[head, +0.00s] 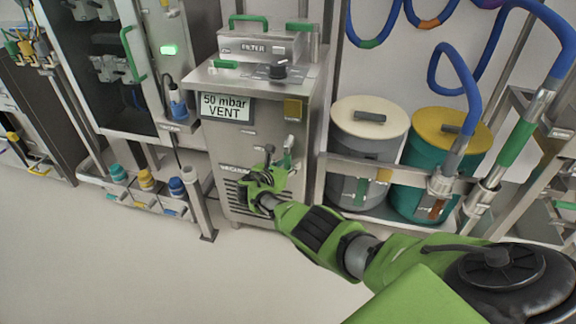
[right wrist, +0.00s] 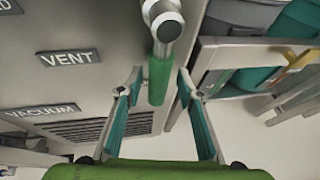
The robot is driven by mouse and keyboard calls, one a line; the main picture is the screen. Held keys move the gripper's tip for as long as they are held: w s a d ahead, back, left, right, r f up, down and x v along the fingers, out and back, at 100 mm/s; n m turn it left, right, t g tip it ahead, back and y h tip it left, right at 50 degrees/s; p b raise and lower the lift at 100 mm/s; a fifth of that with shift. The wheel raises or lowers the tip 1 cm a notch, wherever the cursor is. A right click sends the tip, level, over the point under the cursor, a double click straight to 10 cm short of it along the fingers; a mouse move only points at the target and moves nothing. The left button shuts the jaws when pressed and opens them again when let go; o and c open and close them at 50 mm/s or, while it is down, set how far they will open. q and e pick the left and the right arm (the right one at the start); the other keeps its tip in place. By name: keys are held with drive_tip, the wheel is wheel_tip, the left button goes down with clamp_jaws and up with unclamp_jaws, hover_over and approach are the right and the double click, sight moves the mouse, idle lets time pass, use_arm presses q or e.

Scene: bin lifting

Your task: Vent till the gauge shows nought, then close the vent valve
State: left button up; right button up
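The gauge display (head: 227,107) on the front of the steel cabinet reads "50 mbar VENT". The vent valve (right wrist: 165,26) has a steel body and a green lever handle (right wrist: 159,82), beside the "VENT" label (right wrist: 69,58) in the right wrist view. In the head view the valve (head: 288,146) is small and partly hidden by my right gripper (head: 277,163). My right gripper is open, with its two fingers on either side of the green handle. Gaps show between fingers and handle in the right wrist view. My left gripper is out of view.
A "VACUUM" label (right wrist: 41,111) and a grille (right wrist: 112,130) are on the cabinet front. A filter box (head: 262,45) stands on the cabinet top. Two lidded drums (head: 368,117) stand on a rack at the right, below blue hoses. The floor in front is clear.

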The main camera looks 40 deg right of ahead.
drive_tip(key=shift+s+a+r, duration=0.15)
drive_tip(key=shift+a+r, duration=0.1)
drive_tip(key=shift+a, duration=0.3)
drive_tip(key=v, duration=1)
drive_tip(key=shift+s+a, duration=0.25)
drive_tip(key=shift+s, duration=0.05)
drive_tip(key=shift+r, duration=0.15)
